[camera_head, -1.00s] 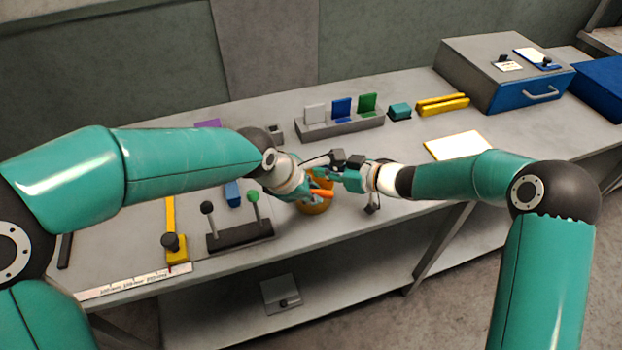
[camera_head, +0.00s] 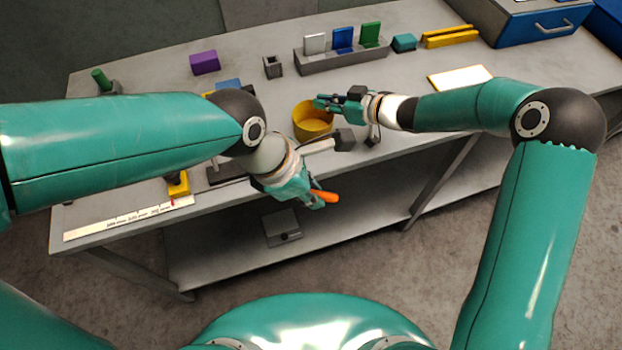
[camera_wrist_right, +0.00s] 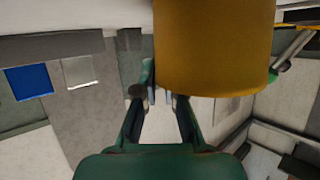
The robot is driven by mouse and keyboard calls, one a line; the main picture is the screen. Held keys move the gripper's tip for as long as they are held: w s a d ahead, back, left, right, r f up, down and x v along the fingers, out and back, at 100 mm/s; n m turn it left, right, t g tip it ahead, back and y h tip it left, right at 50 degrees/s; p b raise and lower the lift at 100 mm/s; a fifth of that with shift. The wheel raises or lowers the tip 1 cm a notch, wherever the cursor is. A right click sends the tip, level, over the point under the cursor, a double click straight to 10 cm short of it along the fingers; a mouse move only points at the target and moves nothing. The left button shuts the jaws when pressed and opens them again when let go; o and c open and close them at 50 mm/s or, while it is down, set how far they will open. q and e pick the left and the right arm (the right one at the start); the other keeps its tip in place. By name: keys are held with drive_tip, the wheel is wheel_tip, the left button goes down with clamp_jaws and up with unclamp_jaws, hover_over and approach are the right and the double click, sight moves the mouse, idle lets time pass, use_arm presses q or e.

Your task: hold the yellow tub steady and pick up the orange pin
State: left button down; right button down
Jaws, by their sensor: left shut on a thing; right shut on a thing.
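The yellow tub (camera_head: 313,127) stands upright on the bench near its front edge, and its open top faces up. My right gripper (camera_head: 322,103) is shut on the tub's rim. In the right wrist view the tub (camera_wrist_right: 213,45) fills the upper middle, with the right gripper's fingers (camera_wrist_right: 160,95) at its lower left side. My left gripper (camera_head: 314,196) is shut on the orange pin (camera_head: 325,197). It holds the pin in front of the bench edge, clear of the tub, with the pin's orange end sticking out to the right.
A grey rack (camera_head: 343,60) with white, blue and green plates stands behind the tub. A purple block (camera_head: 205,63) and a small grey square holder (camera_head: 272,67) are at the back left. A white panel with a yellow edge (camera_head: 460,77) lies to the right. A ruler (camera_head: 128,218) lies at the front left.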

drive_tip(key=c, duration=1.2)
unclamp_jaws()
drive_tip(key=shift+d, duration=0.1)
drive_tip(key=v, duration=1.1)
drive_tip(key=shift+s+d, duration=0.2)
drive_tip(key=shift+s, duration=0.1)
